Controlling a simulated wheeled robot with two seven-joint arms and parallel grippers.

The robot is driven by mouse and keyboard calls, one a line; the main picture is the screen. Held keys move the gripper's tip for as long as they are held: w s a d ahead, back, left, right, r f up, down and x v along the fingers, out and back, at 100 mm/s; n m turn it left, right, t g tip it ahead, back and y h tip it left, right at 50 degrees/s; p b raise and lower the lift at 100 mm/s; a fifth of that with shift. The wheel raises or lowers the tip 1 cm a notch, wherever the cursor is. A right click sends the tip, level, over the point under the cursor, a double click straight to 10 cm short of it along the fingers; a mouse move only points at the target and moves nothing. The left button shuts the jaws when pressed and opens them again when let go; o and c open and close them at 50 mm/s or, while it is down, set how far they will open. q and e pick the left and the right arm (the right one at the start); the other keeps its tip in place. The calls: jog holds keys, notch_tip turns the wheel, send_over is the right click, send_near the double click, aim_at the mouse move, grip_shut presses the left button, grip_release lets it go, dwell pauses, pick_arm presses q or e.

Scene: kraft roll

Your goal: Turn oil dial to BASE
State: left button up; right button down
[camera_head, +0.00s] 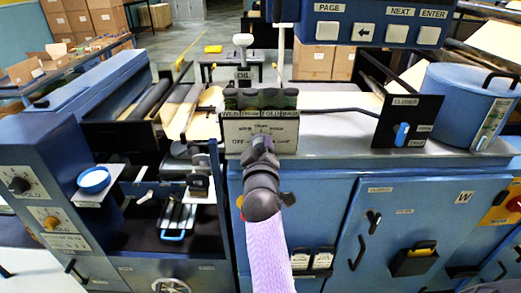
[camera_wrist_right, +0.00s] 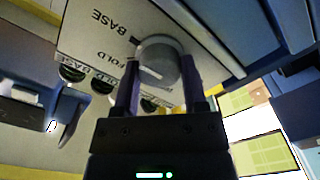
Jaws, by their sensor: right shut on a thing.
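The oil dial is a round grey knob (camera_wrist_right: 158,62) on a pale panel (camera_head: 283,132) that stands on the machine top below an OIL sign (camera_head: 243,75). My right gripper (camera_head: 262,145) reaches up to the panel and hides most of the dial in the head view. In the right wrist view its two fingers (camera_wrist_right: 162,66) sit on either side of the knob, shut on it. The knob's white pointer line points toward the FOLD label (camera_wrist_right: 124,74). The BASE label (camera_wrist_right: 110,20) is farther up the panel, with a dark tick beside it. My left gripper is out of view.
A row of dark cups (camera_head: 262,98) with labels lines the panel's top. To the right are a black CLOSED plate with a blue lever (camera_head: 402,134) and a blue drum (camera_head: 465,105). Blue cabinet doors (camera_head: 400,225) are below.

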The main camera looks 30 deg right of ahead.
jog(key=shift+r+m, duration=0.3)
jog(key=shift+c, duration=1.2)
grip_release()
jog(key=shift+o, duration=0.5)
jog(key=shift+w+f, duration=0.2)
jog(key=shift+s, duration=0.15)
